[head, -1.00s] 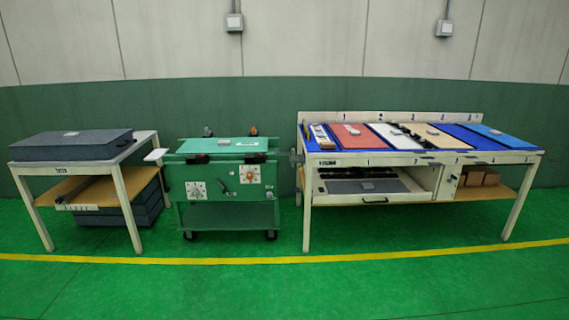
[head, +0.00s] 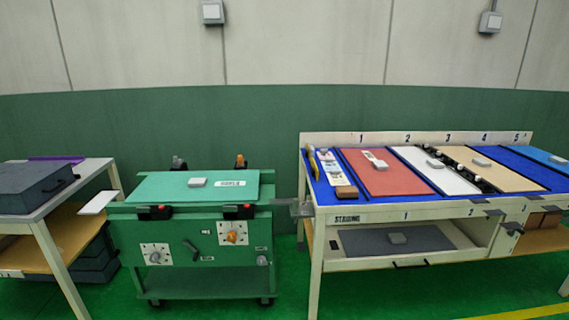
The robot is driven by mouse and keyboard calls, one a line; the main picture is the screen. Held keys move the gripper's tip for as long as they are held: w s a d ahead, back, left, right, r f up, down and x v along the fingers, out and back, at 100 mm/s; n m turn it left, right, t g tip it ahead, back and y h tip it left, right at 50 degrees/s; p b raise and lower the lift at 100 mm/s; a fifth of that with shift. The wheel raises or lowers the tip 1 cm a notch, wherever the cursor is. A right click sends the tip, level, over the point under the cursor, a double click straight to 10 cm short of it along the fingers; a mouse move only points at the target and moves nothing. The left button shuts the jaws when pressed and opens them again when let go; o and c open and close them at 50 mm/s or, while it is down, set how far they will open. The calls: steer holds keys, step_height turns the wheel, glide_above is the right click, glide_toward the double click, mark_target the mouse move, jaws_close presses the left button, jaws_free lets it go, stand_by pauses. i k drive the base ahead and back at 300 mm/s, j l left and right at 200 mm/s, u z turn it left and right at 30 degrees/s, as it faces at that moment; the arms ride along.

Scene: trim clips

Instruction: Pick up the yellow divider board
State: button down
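Several flat boards lie side by side on the blue top of the right-hand table (head: 365,207). The pale yellow-tan board (head: 515,180) lies right of the white board (head: 447,181) and has a small grey block (head: 481,162) on it. It is the closest match to a yellow divider board; its colour looks more beige than bright yellow. A row of dark clips with white knobs (head: 461,173) runs between it and the white board. A red board (head: 395,182) lies further left, and a blue board (head: 537,155) is at the far right. My gripper is not in view.
A green trolley (head: 200,255) with a green board (head: 165,188) stands left of the table. A grey-topped table (head: 88,178) with a dark grey box (head: 25,185) is at far left. Green floor (head: 420,308) lies in front of the right-hand table.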

mark_target(312, 156)
steer(key=i, duration=1.5)
steer(key=i+j+z, duration=0.1)
steer(key=i+j, duration=0.6)
steer(key=j, duration=0.3)
steer(key=i+j+z, duration=0.25)
steer(key=i+j, duration=0.7)
steer(key=i, duration=0.05)
